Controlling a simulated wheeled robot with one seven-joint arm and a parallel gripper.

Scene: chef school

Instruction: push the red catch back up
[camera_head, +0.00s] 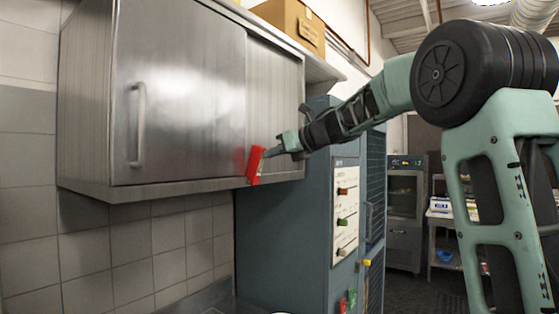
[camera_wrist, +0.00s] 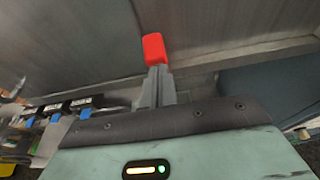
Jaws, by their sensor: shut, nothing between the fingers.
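The red catch (camera_head: 255,165) is a small flat bar near the lower edge of the steel wall cabinet, close to where the two door panels meet. It stands slightly tilted in the head view. In the wrist view the red catch (camera_wrist: 154,49) shows as a red block right beyond my fingertips. My gripper (camera_head: 271,152) is shut and empty, with its tips at the catch from the right. In the wrist view the closed fingers of my gripper (camera_wrist: 158,74) seem to touch the catch, but I cannot tell for sure.
The steel cabinet (camera_head: 180,90) has a vertical handle (camera_head: 138,125) on its left door. A cardboard box (camera_head: 290,22) sits on top. A blue-grey machine (camera_head: 285,230) with a control panel (camera_head: 346,212) stands below and right, close under my arm. Tiled wall lies below the cabinet.

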